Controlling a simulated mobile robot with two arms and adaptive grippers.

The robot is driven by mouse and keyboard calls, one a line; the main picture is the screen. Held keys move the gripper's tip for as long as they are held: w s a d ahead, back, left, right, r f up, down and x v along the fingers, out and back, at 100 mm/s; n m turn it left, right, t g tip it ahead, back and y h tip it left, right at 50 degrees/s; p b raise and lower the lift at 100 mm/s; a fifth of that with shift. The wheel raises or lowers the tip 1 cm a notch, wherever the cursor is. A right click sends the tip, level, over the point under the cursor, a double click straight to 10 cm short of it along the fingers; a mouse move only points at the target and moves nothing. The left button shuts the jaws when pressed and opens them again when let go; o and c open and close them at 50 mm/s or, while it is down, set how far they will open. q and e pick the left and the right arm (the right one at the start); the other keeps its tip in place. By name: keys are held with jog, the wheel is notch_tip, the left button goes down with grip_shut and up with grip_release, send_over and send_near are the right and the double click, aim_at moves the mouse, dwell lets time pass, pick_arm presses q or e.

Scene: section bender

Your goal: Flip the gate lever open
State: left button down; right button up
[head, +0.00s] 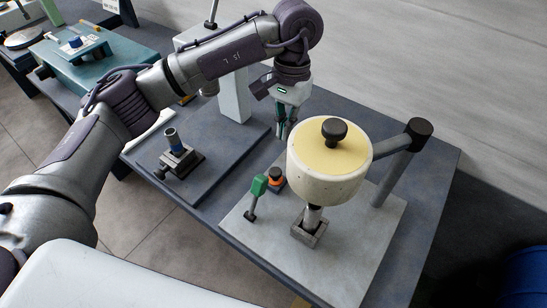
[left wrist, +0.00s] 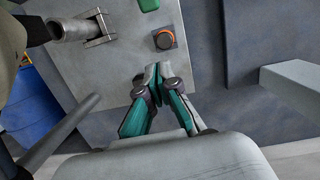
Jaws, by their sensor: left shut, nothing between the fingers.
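A short lever with a green grip (head: 258,186), the likeliest gate lever, stands on the light grey base plate (head: 335,268) in the head view. It leans slightly, with its grip upward. In the left wrist view only part of the green grip (left wrist: 149,4) shows at the top edge. My left gripper (head: 283,132) points down behind the lever, apart from it, near the far edge of the plate. In the left wrist view the fingertips (left wrist: 153,72) are together and empty. My right gripper is in neither view.
A large cream drum with a yellow top (head: 318,155) stands right. A small dark fixture (head: 178,158) stands left.

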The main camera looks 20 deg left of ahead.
aim_at(275, 172)
pick_arm(q)
jog(key=f+p, duration=0.1)
jog(key=f, duration=0.2)
jog(key=s+f+p, duration=0.1)
jog(key=f, duration=0.2)
jog(key=s+a+f+p, duration=0.1)
jog(key=f+p, duration=0.1)
jog(key=f, duration=0.1)
jog(key=shift+f, duration=0.2)
jog(key=s+r+p, duration=0.1)
jog(key=s+a+p, duration=0.1)
jog(key=s, duration=0.1)
jog(key=shift+r, duration=0.35)
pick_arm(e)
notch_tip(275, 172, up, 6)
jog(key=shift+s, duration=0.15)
pick_arm(q)
jog(key=shift+w, duration=0.1)
